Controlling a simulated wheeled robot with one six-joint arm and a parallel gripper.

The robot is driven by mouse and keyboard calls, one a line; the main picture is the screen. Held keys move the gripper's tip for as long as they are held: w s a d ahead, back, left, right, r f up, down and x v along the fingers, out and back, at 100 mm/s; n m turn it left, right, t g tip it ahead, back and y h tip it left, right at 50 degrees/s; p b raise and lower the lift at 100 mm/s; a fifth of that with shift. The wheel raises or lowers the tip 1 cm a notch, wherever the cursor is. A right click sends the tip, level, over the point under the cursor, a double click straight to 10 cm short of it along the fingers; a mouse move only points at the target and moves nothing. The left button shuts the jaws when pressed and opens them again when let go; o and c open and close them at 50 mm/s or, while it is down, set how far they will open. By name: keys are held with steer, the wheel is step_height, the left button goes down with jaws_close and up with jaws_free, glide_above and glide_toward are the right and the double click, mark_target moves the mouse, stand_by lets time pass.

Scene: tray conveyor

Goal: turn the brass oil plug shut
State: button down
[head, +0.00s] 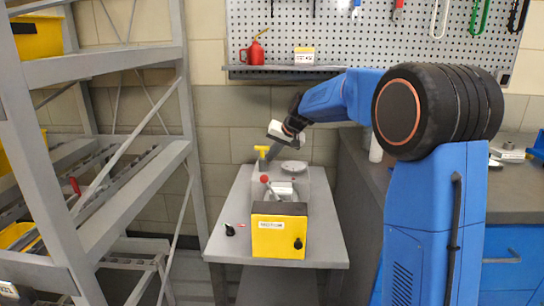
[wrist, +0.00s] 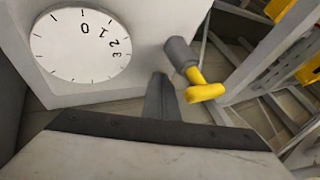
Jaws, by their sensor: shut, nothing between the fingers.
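A yellow T-shaped handle (head: 262,149) stands at the back left of the machine on the small grey table. It is the thing that looks most like the brass oil plug. In the wrist view the yellow handle (wrist: 205,92) sits on a grey round stub, right of my fingers. My gripper (wrist: 161,78) is shut and empty, apart from the handle. A white dial (wrist: 82,45) with marks 0, 1, 2 and 3 is left of the fingers; no pointer is clear. In the head view my gripper (head: 271,153) is just right of the yellow handle.
The yellow motor box (head: 279,243) with a black knob and a red-tipped lever (head: 265,180) stand in front. A small black knob (head: 230,229) lies at the table's left. A grey shelf rack (head: 110,215) is at the left, a counter (head: 500,208) at the right.

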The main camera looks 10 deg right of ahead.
steer(key=shift+w+d, duration=0.5)
steer(key=shift+d, duration=0.15)
